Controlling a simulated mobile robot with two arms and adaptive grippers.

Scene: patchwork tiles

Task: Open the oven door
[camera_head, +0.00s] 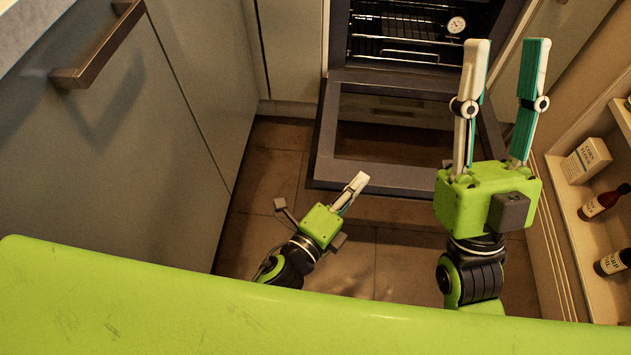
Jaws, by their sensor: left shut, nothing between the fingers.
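The oven (405,32) is at the top centre, with its dark cavity and wire racks showing. Its door (400,178) is folded down and out towards me, with a glass pane in a dark frame. My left gripper (358,182) is shut and empty, near the lower front edge of the door; I cannot tell whether it touches. My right gripper (506,72) is open and empty, pointing up, in front of the right side of the door and oven in the picture.
Grey cabinets with a bar handle (98,52) stand on the left. Shelves on the right hold a box (587,160) and bottles (604,202). A round dial thermometer (456,25) shows in the oven. Tiled floor (270,165) is clear left of the door.

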